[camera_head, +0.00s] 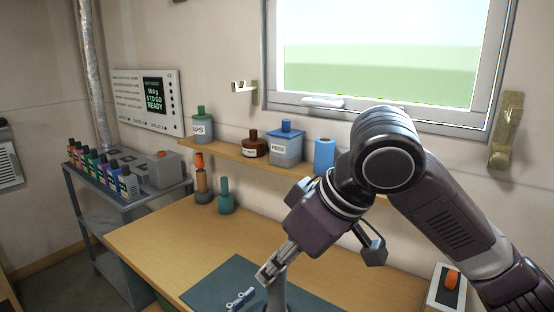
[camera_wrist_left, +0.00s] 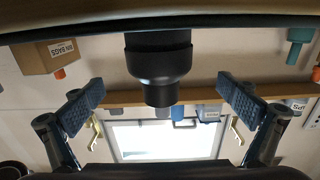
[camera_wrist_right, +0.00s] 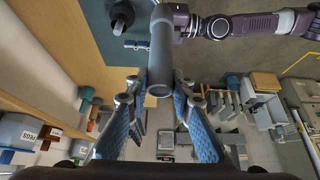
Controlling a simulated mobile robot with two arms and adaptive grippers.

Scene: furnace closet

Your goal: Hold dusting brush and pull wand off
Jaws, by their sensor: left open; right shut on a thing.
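My right gripper (camera_head: 272,272) is shut on a grey tube (camera_head: 277,298), likely the wand, at the lower edge of the head view. In the right wrist view the tube (camera_wrist_right: 161,50) runs up between the closed fingers (camera_wrist_right: 160,84). A black stepped cylinder (camera_wrist_left: 158,68), possibly the dusting brush, lies between the spread fingers of my left gripper (camera_wrist_left: 160,92) in the left wrist view. The fingers stand apart from its sides. A black piece (camera_wrist_right: 122,14) also shows beside the tube in the right wrist view. The left gripper is outside the head view.
A dark mat (camera_head: 230,272) lies on the wooden bench (camera_head: 165,235), with a small blue-grey clip (camera_head: 240,298) on it. Bottles (camera_head: 225,198) stand at the bench's back left, below a wall shelf (camera_head: 240,158). A switch box (camera_head: 447,285) is at right. The bench's left part is clear.

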